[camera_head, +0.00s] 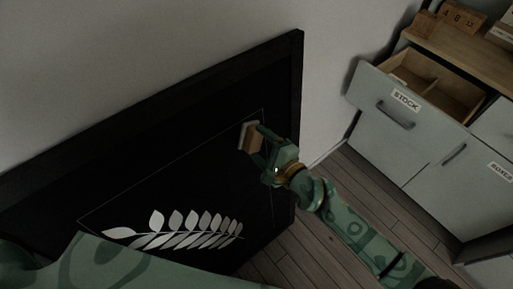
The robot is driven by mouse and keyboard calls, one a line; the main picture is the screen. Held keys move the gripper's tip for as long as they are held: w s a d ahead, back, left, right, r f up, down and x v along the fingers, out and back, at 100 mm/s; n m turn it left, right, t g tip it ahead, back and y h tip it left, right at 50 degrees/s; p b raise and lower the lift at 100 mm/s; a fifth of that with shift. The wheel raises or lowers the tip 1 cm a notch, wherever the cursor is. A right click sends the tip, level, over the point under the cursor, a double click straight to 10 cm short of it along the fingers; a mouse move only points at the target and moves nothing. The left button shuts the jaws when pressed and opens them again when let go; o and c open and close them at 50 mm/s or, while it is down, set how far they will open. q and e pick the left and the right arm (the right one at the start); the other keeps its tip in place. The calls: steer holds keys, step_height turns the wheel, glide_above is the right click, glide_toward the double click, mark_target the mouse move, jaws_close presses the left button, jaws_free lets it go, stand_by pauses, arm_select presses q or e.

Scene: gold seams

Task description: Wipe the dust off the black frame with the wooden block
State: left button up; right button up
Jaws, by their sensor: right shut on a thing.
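The black frame (297,90) is a large dark panel leaning at the wall, with a thin pale outline and a white leaf print (190,232) low on its face. My right gripper (257,141) is shut on the wooden block (246,137), a small tan piece with a pale edge. The block is at the frame's face near its upper right, by the corner of the thin outline; I cannot tell whether it touches. No dust can be made out in this dim view. My left gripper is not in view.
A grey-green cabinet (384,138) stands at the right with an open drawer (433,88) labelled STOCK. Wooden blocks with numbers (462,19) sit on its top. Bare plank floor (312,243) lies between the frame and the cabinet.

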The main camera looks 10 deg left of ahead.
steer(key=w+d+b, duration=0.3)
steer(key=w+d, duration=0.1)
steer(key=w, duration=0.1)
stand_by(0.5)
steer(key=shift+p+v, duration=0.8)
steer(key=shift+v, duration=2.2)
steer(key=shift+v, duration=1.5)
